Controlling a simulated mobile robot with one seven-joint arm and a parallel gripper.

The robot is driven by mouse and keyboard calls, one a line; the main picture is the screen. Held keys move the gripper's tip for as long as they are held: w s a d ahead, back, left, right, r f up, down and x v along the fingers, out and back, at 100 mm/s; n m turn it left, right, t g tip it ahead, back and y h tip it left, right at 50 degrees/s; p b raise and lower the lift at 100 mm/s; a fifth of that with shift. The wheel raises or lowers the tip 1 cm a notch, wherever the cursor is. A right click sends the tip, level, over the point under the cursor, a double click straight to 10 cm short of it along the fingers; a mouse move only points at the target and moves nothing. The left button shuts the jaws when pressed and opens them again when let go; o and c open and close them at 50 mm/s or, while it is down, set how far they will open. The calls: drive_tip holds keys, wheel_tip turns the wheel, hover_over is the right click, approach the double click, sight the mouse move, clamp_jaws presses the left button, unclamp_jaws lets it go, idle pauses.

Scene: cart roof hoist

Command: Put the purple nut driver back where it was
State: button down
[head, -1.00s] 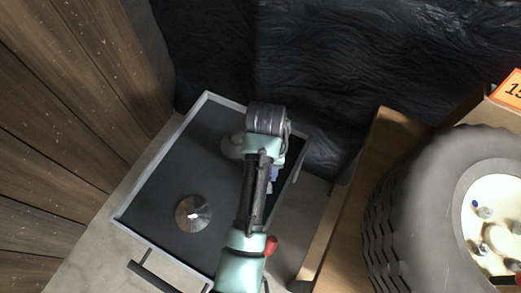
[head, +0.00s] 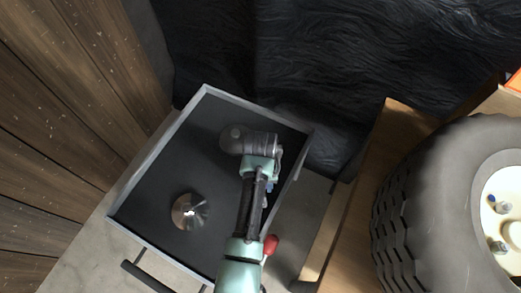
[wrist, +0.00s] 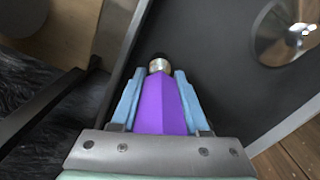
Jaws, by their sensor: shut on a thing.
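The purple nut driver (wrist: 160,108) is between the two blue fingers of my gripper (wrist: 159,90) in the wrist view. Its purple handle faces the camera, with a metal collar and a dark end beyond it; the rest of the shaft is hidden. My gripper is shut on the handle. In the head view my arm reaches over the right part of a dark-lined, grey-rimmed drawer (head: 150,165), and the arm hides the nut driver. In the wrist view the tool is close to the drawer's side wall (wrist: 128,50); its height above the floor is unclear.
A shiny metal disc (head: 190,211) lies in the drawer, left of my arm. A large black tyre with a pale hub (head: 440,205) stands at the right by a wooden edge (head: 350,215). Dark rippled material (head: 340,60) lies behind. The drawer's left side is mostly clear.

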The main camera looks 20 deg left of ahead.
drive_tip(key=shift+f, duration=0.15)
drive_tip(key=shift+c, duration=2)
unclamp_jaws()
